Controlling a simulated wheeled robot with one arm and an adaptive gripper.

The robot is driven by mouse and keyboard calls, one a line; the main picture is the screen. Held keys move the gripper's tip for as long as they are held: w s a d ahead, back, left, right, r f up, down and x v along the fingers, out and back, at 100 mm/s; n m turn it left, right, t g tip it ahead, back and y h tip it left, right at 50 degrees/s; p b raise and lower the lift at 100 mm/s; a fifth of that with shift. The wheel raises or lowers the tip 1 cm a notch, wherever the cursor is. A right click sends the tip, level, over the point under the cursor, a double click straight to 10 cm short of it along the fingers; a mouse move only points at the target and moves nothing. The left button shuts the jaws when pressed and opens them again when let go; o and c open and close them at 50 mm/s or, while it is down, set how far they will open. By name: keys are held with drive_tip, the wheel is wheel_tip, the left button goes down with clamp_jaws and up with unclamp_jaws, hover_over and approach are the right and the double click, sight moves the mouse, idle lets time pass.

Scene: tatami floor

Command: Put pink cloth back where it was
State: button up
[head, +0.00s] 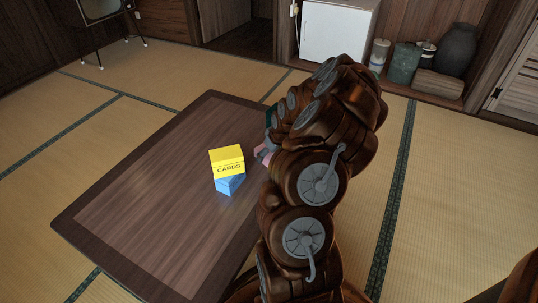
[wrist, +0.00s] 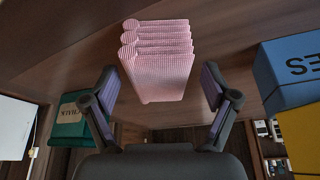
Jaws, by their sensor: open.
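The pink cloth (wrist: 160,65) is a folded, checked stack on the table (wrist: 50,40). In the wrist view it shows upper middle, between the two fingers of my gripper (wrist: 158,78). The fingers are spread open, with a visible gap on each side of the cloth. In the head view only a small bit of the pink cloth (head: 262,155) shows beside my arm, right of the boxes on the table (head: 150,220). My arm hides most of the gripper and cloth there.
A yellow CARDS box (head: 227,161) sits on a blue box (head: 229,184), left of the cloth in the head view. A teal CHALK box (wrist: 70,118) stands on the cloth's other side. The table's left part is clear.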

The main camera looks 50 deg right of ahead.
drive_tip(key=p+v, duration=0.3)
drive_tip(key=v, duration=0.8)
drive_tip(key=s+a+r+n+g+y, duration=0.15)
drive_tip(key=a+r, duration=0.25)
drive_tip(key=a, duration=0.8)
drive_tip(key=s+a+r+n+g, duration=0.15)
drive_tip(key=a+r, duration=0.25)
drive_tip(key=a, duration=0.7)
drive_tip(key=s+a+r+g, duration=0.1)
drive_tip(key=s+a, duration=0.3)
drive_tip(key=s, duration=0.3)
drive_tip(key=s+a+r+m+g, duration=0.1)
drive_tip(key=s+a+r+g, duration=0.1)
drive_tip(key=s+a, duration=0.3)
drive_tip(key=s+a+r+g, duration=0.2)
drive_tip(key=s+a, duration=0.3)
drive_tip(key=s, duration=0.6)
drive_tip(key=shift+r+m+h, duration=0.2)
drive_tip(key=shift+m+h, duration=0.1)
drive_tip(key=shift+h, duration=0.15)
wheel_tip(320, 180, up, 39)
drive_tip(key=w+t+p, duration=0.1)
drive_tip(key=p, duration=3.6)
drive_tip(key=shift+r+t, duration=0.2)
drive_tip(key=shift+t, duration=0.1)
